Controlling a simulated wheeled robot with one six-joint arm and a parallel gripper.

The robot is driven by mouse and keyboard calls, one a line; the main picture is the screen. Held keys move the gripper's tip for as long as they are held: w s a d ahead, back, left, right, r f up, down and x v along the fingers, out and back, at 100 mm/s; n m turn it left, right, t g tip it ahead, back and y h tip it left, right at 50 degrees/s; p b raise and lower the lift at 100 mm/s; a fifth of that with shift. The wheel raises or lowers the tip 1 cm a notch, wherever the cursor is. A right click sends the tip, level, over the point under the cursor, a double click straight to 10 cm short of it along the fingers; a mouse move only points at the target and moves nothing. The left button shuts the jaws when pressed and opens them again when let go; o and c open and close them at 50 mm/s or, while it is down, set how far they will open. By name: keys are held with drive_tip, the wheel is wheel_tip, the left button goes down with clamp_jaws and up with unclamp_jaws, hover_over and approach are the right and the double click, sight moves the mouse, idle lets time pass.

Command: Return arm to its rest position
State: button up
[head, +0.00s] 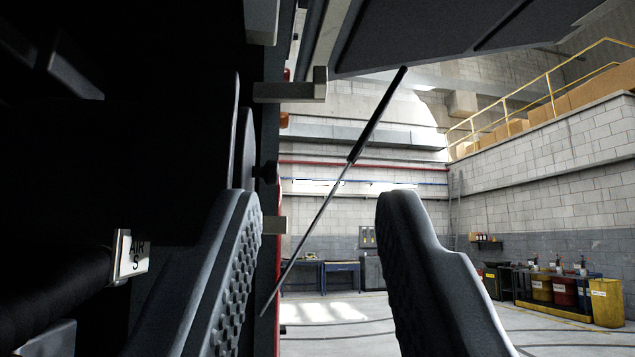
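My gripper (318,225) shows in the head view with its two dark, ridged fingers wide apart. Nothing is held between them. The left finger is in front of or beside the edge of a dark vehicle compartment (130,170); I cannot tell if they touch. The right finger stands against the open workshop floor. The rest position itself cannot be made out in this view.
A raised hatch (450,35) hangs overhead, with a thin gas strut (350,155) slanting down between the fingers. A metal tag (130,254) is inside the compartment. Workbenches (341,267), drums (541,289) and a yellow bin (606,302) stand far off.

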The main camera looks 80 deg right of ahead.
drive_tip(key=s+r+n+t+y, duration=0.55)
drive_tip(key=s+n+t, duration=0.3)
drive_tip(key=t, duration=0.65)
drive_tip(key=s+a+f+n+t+y, duration=0.1)
drive_tip(key=s+f+n+t+y, duration=0.15)
drive_tip(key=s+n+y, duration=0.35)
drive_tip(key=s+a+f+n+t+y, duration=0.1)
drive_tip(key=s+a+n+t+y, duration=0.15)
drive_tip(key=s+y, duration=0.4)
drive_tip(key=s+f+g+y, duration=0.3)
drive_tip(key=s+f, duration=0.7)
drive_tip(key=f, duration=0.4)
drive_tip(key=s+f+g+y, duration=0.3)
drive_tip(key=s+f+y, duration=0.2)
drive_tip(key=s+f, duration=0.6)
wheel_tip(320, 180, down, 4)
drive_tip(key=shift+s+a+m+g+y, duration=0.25)
drive_tip(key=shift+m+g+y, duration=0.05)
drive_tip(key=shift+m+g, duration=0.1)
